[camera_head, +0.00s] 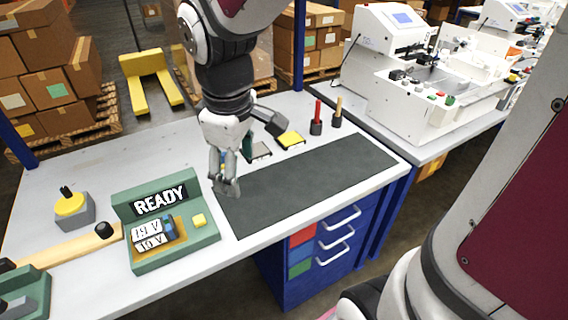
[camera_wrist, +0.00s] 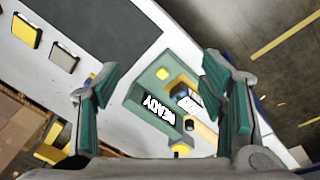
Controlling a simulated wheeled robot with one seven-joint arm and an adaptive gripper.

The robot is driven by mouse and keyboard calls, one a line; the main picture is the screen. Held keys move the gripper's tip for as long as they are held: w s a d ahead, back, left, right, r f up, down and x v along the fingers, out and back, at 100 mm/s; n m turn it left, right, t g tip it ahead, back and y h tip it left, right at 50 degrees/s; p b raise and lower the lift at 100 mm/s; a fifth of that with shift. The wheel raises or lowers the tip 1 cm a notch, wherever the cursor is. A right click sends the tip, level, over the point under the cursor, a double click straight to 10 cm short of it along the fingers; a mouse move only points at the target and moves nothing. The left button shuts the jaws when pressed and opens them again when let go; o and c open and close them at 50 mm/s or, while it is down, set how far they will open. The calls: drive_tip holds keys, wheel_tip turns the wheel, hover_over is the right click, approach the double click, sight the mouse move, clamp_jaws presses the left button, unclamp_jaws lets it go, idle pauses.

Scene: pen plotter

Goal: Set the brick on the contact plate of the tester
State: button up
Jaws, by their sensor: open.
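The green tester (camera_head: 180,253) stands at the front left of the bench, with READY on its display (camera_head: 160,200) and a yellow button (camera_head: 199,220). A small brick with white lettered faces and a dark blue end (camera_head: 168,229) rests on its amber contact plate (camera_head: 178,246). The wrist view also shows the tester (camera_wrist: 150,80) and the brick (camera_wrist: 181,92) between and beyond the fingers. My gripper (camera_head: 232,172) is open, above the bench to the right of the tester and apart from the brick. Its teal-padded fingers are wide apart in the wrist view (camera_wrist: 160,88), with nothing between them.
A dark mat (camera_head: 310,172) covers the bench's right part. Yellow and grey flat blocks (camera_head: 290,138) lie behind it, near red and tan handles in holders (camera_head: 317,118). A yellow-topped button box (camera_head: 72,208) and a wooden bar (camera_head: 88,246) stand left of the tester.

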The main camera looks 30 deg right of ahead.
drive_tip(key=s+d+r+m+t, duration=0.1)
drive_tip(key=s+d+r+m, duration=0.1)
drive_tip(key=s+m, duration=0.2)
drive_tip(key=s+d+r+m+t, duration=0.1)
drive_tip(key=s+r+m, duration=0.2)
drive_tip(key=s, duration=0.6)
drive_tip(key=shift+s+d+r+m+t+y, duration=0.3)
drive_tip(key=shift+d+r+m, duration=0.05)
drive_tip(key=shift+m, duration=0.15)
idle(0.8)
